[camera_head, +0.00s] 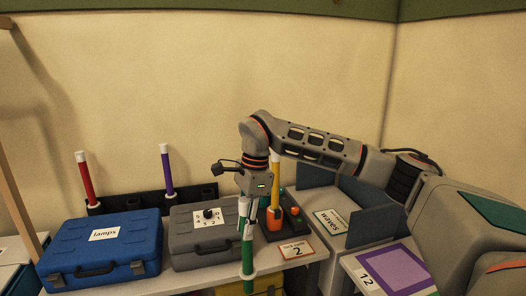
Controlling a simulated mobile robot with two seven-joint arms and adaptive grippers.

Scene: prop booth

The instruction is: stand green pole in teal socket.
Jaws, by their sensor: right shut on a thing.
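My right gripper (246,211) points down near the middle of the picture and is shut on the green pole (248,252). The pole hangs upright below the fingers, in front of the table's front edge, with a pale band near its lower end. Its upper part is partly hidden by the fingers. I cannot make out a teal socket in this view. My left gripper is not in view.
A dark rack (126,203) at the back holds a red pole (86,181) and a purple pole (166,172). A yellow pole (275,180) stands behind the gripper. A blue case (104,247), a grey case (192,246) and a "2" card (297,248) crowd the table.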

